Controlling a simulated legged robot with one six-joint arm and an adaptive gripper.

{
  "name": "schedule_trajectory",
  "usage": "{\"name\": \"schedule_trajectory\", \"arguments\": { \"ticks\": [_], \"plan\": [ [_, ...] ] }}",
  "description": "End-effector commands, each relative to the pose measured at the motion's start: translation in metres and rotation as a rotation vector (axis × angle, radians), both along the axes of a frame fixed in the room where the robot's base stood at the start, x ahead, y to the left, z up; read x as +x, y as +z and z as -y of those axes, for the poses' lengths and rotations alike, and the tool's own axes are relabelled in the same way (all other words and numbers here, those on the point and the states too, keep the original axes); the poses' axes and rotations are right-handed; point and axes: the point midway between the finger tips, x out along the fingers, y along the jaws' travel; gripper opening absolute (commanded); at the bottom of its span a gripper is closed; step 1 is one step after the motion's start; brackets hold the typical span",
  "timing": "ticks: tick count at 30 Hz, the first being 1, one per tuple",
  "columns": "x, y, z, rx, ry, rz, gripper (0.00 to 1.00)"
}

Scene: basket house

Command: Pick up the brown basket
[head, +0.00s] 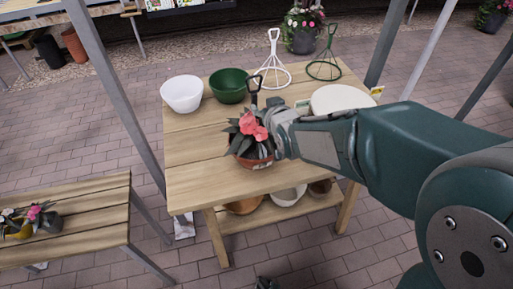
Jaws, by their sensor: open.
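A round brown basket or pot (252,162) with pink flowers (252,126) and dark leaves stands on the wooden table near its front edge. Its lower front shows; the plant hides its top. A dark ring-topped upright (254,82) rises behind the flowers; I cannot tell whether it belongs to the brown basket. My gripper (279,136) comes in from the right, at the right side of the flowers. It is open, and its fingertips are partly hidden, so I cannot tell whether they touch the plant or basket.
A white bowl (182,94), green bowl (229,85), white wire stand (274,65) and green wire stand (325,66) stand at the back. A pale round dish (342,99) is behind my arm. Several bowls sit on the lower shelf. Metal posts flank the table (195,187).

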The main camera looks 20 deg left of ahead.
Motion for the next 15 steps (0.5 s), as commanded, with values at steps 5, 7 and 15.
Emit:
{"name": "schedule_trajectory", "arguments": {
  "ticks": [5, 7, 15],
  "plan": [
    [0.008, -0.006, -0.008, -0.003, 0.002, -0.002, 0.63],
    [0.013, -0.008, -0.013, -0.003, 0.002, -0.002, 0.63],
    [0.039, -0.021, -0.031, 0.001, 0.001, -0.002, 0.63]
  ]
}}
